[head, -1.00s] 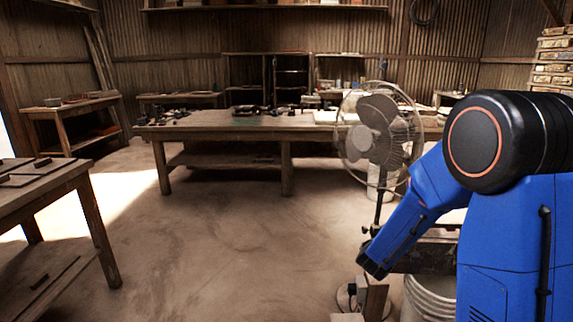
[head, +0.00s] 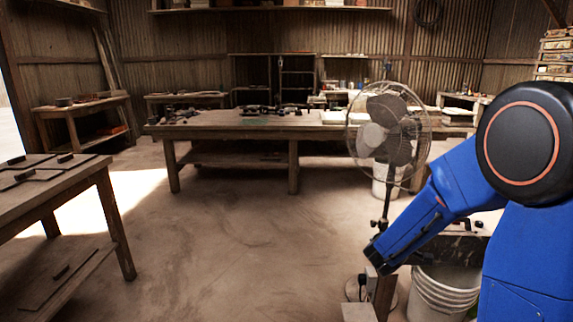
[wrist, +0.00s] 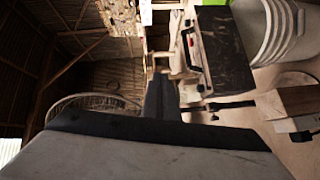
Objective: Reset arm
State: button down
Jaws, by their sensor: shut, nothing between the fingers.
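My blue arm (head: 440,205) is at the right of the head view, with its black round joint at the upper right and the forearm slanting down to the left. My gripper does not show clearly in the head view. In the wrist view my gripper (wrist: 161,82) shows as dark fingers close together, shut and empty. They point away from the grey and black wrist housing at the bottom. No object touches them that I can see.
A standing fan (head: 388,130) is just beyond my forearm. A wooden table (head: 50,185) is at the left, a long workbench (head: 240,128) at the back. The middle floor is clear.

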jog(key=s+d+r+m+g+y, duration=0.1)
jog(key=s+d+m+g, duration=0.2)
jog(key=s, duration=0.9)
jog(key=s+d+r+m+g+y, duration=0.1)
jog(key=s+m+g, duration=0.3)
jog(key=s, duration=0.7)
jog(key=s+a+n+y, duration=0.1)
jog(key=s+a+y, duration=0.9)
jog(key=s+a, duration=0.5)
jog(key=a, duration=0.4)
jog(key=shift+f+t+y, duration=0.3)
jog(key=shift+f+y, duration=0.1)
